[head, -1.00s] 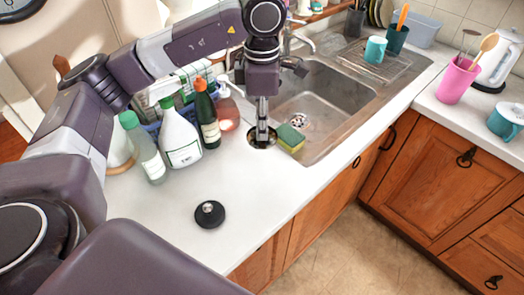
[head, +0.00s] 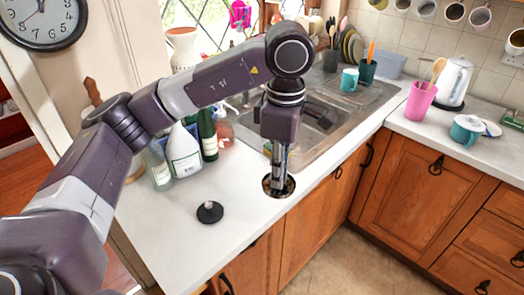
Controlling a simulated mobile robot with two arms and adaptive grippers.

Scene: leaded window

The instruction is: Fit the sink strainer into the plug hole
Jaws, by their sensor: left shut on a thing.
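My left gripper (head: 279,178) points down and is shut on the sink strainer (head: 286,188), a round, dark disc with a paler rim. In the picture they are in front of the sink, by the front edge of the worktop; their height above it is hard to tell. The steel sink (head: 325,125) lies behind the gripper, and its plug hole is hidden behind my gripper and wrist. My right gripper is out of view.
A black round stopper (head: 210,212) with a knob lies on the white worktop (head: 180,245). A white spray bottle (head: 184,152) and other bottles stand left of the sink. A teal mug (head: 349,80) and a pink cup (head: 420,102) stand to the right.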

